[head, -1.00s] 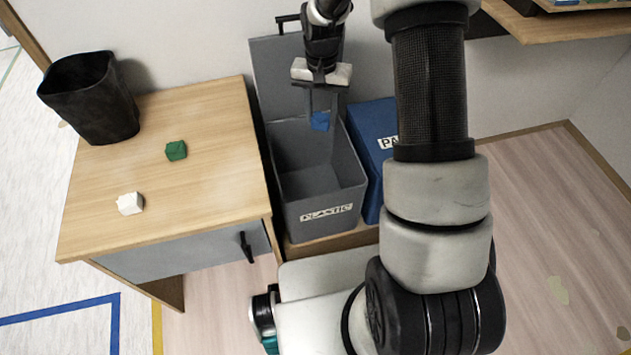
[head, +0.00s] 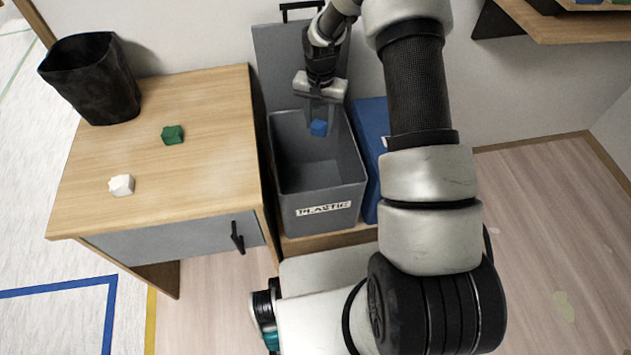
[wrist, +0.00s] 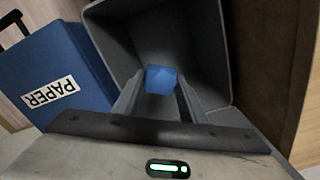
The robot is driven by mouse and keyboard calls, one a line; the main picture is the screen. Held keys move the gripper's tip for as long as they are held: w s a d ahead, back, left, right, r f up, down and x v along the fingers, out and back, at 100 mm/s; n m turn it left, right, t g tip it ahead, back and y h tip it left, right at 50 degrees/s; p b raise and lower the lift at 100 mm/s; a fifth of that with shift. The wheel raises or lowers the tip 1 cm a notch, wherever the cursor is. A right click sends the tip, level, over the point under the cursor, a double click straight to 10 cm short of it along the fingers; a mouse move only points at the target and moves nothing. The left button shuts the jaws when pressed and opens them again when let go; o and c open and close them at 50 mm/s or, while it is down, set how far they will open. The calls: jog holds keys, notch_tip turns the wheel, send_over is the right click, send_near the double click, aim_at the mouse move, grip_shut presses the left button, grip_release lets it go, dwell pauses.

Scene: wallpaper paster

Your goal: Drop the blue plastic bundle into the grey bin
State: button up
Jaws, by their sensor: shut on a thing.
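The blue plastic bundle (head: 319,128) is a small blue lump between my gripper's fingertips. It also shows in the wrist view (wrist: 161,79), with a finger on each side of it. My gripper (head: 320,122) is shut on the bundle and points down over the open grey bin. The grey bin (head: 325,208) has a "PLASTIC" label on its front, and its lid stands raised at the back. In the wrist view the bin's inner wall (wrist: 208,50) surrounds the bundle on the far side. The visible part of the bin's floor looks empty.
A blue bin (head: 370,150) stands right beside the grey one; its "PAPER" label shows in the wrist view (wrist: 50,92). A wooden desk (head: 200,180) on the left holds a black basket (head: 92,80), a green lump (head: 173,134) and a white lump (head: 121,185).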

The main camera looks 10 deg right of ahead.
jog(key=shift+f+b, duration=0.3)
jog(key=shift+f, duration=0.6)
jog(key=o, duration=1.1)
notch_tip(320, 180, up, 18)
jog(key=p, duration=0.3)
jog(key=shift+f, duration=0.25)
jog(key=shift+r, duration=0.1)
